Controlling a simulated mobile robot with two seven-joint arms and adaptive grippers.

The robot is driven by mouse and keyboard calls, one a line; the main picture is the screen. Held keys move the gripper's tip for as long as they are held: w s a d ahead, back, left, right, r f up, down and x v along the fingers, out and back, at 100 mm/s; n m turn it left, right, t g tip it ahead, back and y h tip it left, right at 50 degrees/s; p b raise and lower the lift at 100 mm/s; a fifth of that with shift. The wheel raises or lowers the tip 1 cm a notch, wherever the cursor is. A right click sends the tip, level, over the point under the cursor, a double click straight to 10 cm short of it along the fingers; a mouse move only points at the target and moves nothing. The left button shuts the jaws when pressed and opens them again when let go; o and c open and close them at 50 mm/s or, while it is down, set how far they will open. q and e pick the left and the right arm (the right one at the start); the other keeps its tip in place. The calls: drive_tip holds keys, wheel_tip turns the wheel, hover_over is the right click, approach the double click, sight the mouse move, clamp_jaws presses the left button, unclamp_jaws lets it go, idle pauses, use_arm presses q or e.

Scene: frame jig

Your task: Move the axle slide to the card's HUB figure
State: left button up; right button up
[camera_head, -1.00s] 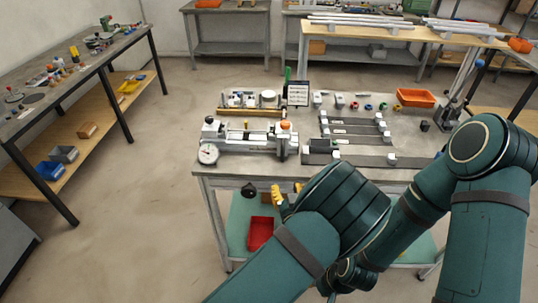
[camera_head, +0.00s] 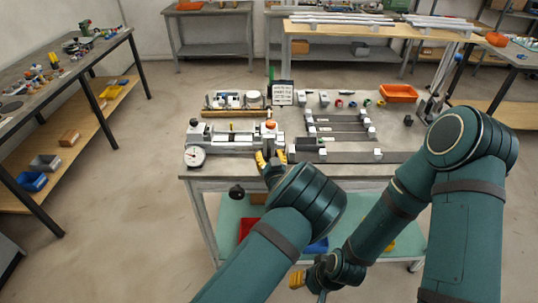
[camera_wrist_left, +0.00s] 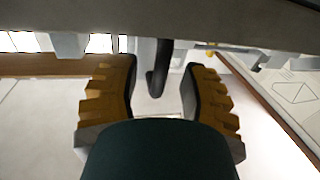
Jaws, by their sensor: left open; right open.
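The jig (camera_head: 228,142) lies at the left of the work table, with a round dial gauge (camera_head: 194,157) at its left end and an orange knob (camera_head: 270,124) at its right. I cannot tell which part is the axle slide. The card (camera_head: 282,93) stands behind it; its figures are too small to read. My left gripper (camera_head: 270,158) is open at the table's front edge, by the jig's right end. In the left wrist view its fingers (camera_wrist_left: 163,95) are apart, with a dark lever (camera_wrist_left: 157,68) beyond and between them. My right gripper (camera_head: 297,279) is open, low in front of the table, mostly hidden.
Dark rails with white blocks (camera_head: 338,156) lie right of the jig. An orange bin (camera_head: 398,93) and several small parts stand at the back. A lower shelf (camera_head: 213,212) holds a red bin (camera_head: 247,227). The floor left of the table is clear.

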use_arm(q)
drive_tip(key=shift+w+a, duration=0.1)
drive_tip(key=shift+w, duration=0.4)
clamp_jaws()
drive_tip(key=a+b, duration=0.2)
drive_tip(key=a, duration=0.4)
drive_tip(key=shift+a+f, duration=0.1)
drive_tip(key=shift+a, duration=0.25)
unclamp_jaws()
drive_tip(key=shift+a, duration=0.1)
